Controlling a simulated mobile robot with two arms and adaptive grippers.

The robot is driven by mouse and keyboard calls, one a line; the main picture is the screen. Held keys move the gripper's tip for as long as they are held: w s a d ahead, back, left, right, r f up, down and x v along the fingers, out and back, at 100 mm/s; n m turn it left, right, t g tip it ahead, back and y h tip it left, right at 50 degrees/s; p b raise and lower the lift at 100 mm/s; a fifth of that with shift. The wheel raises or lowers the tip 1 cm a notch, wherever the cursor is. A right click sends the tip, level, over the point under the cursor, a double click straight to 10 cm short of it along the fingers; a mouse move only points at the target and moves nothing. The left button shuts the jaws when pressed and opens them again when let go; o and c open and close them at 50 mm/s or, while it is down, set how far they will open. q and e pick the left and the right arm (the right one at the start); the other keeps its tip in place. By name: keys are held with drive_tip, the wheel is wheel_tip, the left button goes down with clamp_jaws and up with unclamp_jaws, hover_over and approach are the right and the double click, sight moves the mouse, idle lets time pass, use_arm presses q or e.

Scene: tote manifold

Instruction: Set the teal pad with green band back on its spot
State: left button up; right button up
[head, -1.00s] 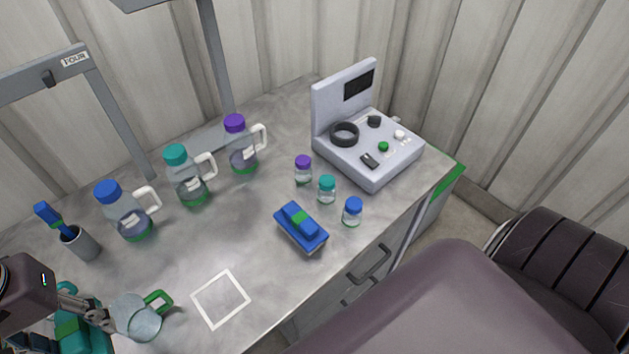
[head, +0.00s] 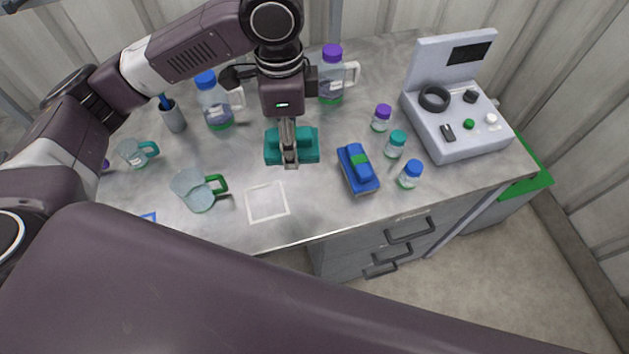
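The teal pad (head: 308,144) is in my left gripper (head: 289,157), near the middle of the head view. The fingers come down over the pad's middle and are shut on it, hiding most of its top; I cannot make out the green band. The pad appears just beyond the white square outline (head: 250,207) on the grey worktop; its height above the top is hard to tell. The square is empty. My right gripper is not in view.
A blue pad with a green band (head: 357,170) lies right of the square. A jug with a green handle (head: 196,192) stands left of it. Small capped bottles (head: 395,146) and a grey device (head: 463,130) stand right. Lidded jugs (head: 213,104) stand behind.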

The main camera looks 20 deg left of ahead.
sight(303, 129)
use_arm(q)
drive_tip(key=m, duration=0.2)
drive_tip(key=w+d+r+m, duration=0.1)
drive_tip(key=m, duration=0.1)
drive_tip(key=shift+w+p, duration=0.1)
drive_tip(key=shift+p, duration=0.25)
drive_tip(key=m, duration=0.2)
drive_tip(key=w+m, duration=0.1)
drive_tip(key=shift+d+r+m+p, duration=0.25)
drive_tip(key=shift+d+m+p, duration=0.1)
drive_tip(key=shift+d+m, duration=0.05)
drive_tip(key=m, duration=0.2)
drive_tip(key=w+m, duration=0.1)
drive_tip(key=shift+d+r+m+p, duration=0.2)
drive_tip(key=shift+d+m+p, duration=0.1)
drive_tip(key=m, duration=0.3)
drive_tip(key=shift+w+d+r+m, duration=0.1)
drive_tip(key=shift+w+d+m, duration=0.25)
drive_tip(key=shift+d+m, duration=0.05)
wheel_tip(303, 129, down, 19)
drive_tip(key=p, duration=0.3)
drive_tip(key=shift+p, duration=0.35)
drive_tip(key=shift+f, duration=0.45)
drive_tip(key=shift+f, duration=0.1)
drive_tip(key=o, duration=1.1)
